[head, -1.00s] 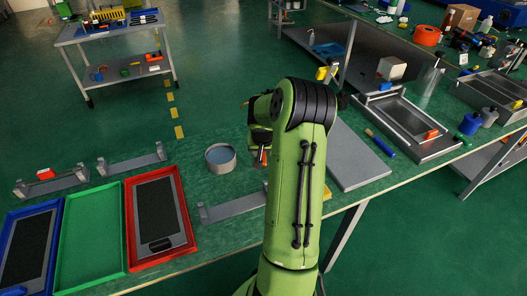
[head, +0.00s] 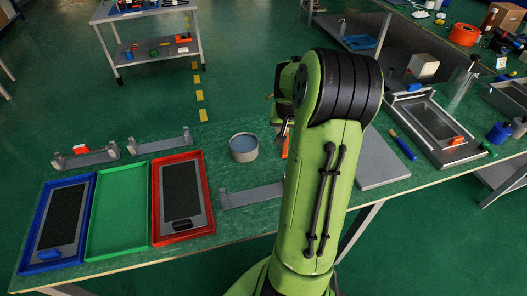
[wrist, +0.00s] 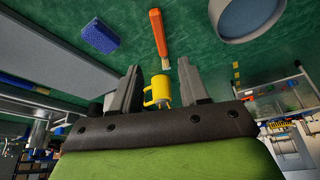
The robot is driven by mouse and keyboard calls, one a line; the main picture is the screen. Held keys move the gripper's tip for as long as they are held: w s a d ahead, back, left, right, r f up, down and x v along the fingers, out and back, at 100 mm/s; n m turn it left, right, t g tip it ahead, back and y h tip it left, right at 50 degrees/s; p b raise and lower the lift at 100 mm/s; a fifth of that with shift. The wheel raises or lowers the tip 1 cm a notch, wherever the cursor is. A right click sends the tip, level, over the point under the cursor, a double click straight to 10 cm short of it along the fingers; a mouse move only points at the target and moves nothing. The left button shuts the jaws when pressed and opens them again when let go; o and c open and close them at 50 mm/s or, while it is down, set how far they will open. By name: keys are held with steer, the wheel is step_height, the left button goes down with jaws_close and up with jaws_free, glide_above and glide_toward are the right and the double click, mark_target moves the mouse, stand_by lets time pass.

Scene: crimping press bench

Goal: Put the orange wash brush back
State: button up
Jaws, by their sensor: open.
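The orange wash brush (wrist: 158,32), with pale bristles at one end, lies on the green bench top beyond my fingertips in the wrist view. In the head view, a small orange part of it (head: 285,147) shows beside my arm, which hides the rest. My gripper (wrist: 160,80) is open, and the brush is outside its fingers, apart from them. A yellow mug (wrist: 158,90) shows in the gap between the fingers, farther off. In the head view my gripper (head: 283,112) is partly hidden behind my green arm.
A round grey tub (head: 243,148) stands left of the brush. Grey brackets (head: 160,142) and blue, green and red trays (head: 118,215) are at left. A blue sponge (wrist: 100,37) lies near the brush.

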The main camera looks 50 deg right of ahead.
steer(key=w+a+r+n+t, duration=0.1)
steer(key=a+r+n, duration=0.1)
steer(key=a+r, duration=0.45)
steer(key=a+r+n, duration=0.2)
steer(key=a+r, duration=0.1)
steer(key=a, duration=0.7)
steer(key=s+a+r+n+t+y, duration=0.2)
steer(key=s+a+n, duration=0.4)
steer(key=s+a, duration=0.7)
steer(key=a+y, duration=0.1)
steer(key=a, duration=0.3)
steer(key=shift+s+a+r+n+y, duration=0.15)
steer(key=shift+s+a+n+y, duration=0.15)
steer(key=shift+s, duration=0.1)
step_height(320, 180, up, 10)
steer(key=p, duration=0.9)
steer(key=shift+f, duration=0.25)
